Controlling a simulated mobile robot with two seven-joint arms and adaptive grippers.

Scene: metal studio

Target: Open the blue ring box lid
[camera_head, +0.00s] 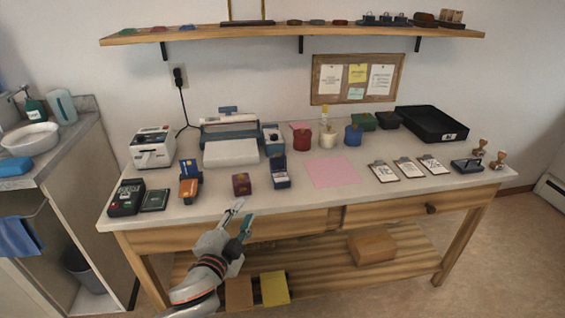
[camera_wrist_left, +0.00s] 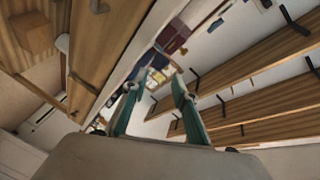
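The small dark blue box (camera_head: 281,181) stands near the front edge of the table, right of a dark red box (camera_head: 241,184). A blue panel stands up at its back and looks like a raised lid; the box is too small to be sure. My left gripper (camera_head: 244,213) is in front of the table's front edge, below and left of the blue box, apart from it. Its two fingers are spread with nothing between them. In the left wrist view the left gripper (camera_wrist_left: 155,88) also shows open and empty. My right gripper is not in view.
The table (camera_head: 215,207) has a drawer with a dark knob (camera_head: 431,209) at the front right. A blue and orange item (camera_head: 189,182) stands left of the red box. A pink sheet (camera_head: 331,172) lies flat to the right. A shelf (camera_head: 300,31) hangs above.

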